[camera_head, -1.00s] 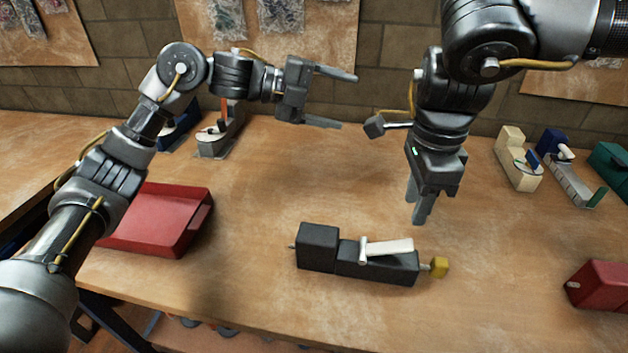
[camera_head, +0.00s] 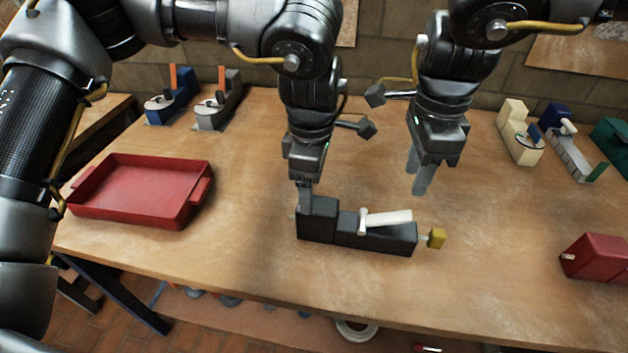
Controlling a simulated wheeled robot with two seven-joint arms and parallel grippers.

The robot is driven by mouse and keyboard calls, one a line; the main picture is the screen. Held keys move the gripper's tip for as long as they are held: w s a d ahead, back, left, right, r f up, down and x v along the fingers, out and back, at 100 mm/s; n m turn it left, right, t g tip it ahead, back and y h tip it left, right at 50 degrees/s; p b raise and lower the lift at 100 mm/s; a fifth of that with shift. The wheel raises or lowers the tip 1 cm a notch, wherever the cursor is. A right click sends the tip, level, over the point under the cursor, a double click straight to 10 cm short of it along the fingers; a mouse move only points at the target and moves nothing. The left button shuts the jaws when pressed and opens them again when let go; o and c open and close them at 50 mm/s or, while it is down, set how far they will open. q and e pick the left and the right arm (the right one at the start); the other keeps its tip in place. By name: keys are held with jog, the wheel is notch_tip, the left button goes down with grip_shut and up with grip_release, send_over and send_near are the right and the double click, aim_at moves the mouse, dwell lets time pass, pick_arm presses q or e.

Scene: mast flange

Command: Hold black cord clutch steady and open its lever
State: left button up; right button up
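The black cord clutch (camera_head: 374,236) lies on the workbench at centre, a dark body with a taller block (camera_head: 319,222) at its left end. Its white lever (camera_head: 386,219) lies nearly flat along the top. A yellow piece (camera_head: 436,238) is at the right end. My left gripper (camera_head: 304,197) points down at the taller block, its fingers at the block's far upper-left edge. Their tips are partly hidden, so I cannot tell whether they grip it. My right gripper (camera_head: 417,177) is above and behind the lever, fingers down, slightly apart and empty.
A red tray (camera_head: 143,216) is at the left. Cream (camera_head: 519,135), grey-blue (camera_head: 570,148) and green (camera_head: 612,143) devices are at the back right. A red block (camera_head: 598,258) sits at the right.

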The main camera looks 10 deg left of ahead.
aim_at(312, 219)
pick_arm(q)
notch_tip(312, 219, down, 11)
jog(key=shift+r, duration=0.1)
dwell(0.5)
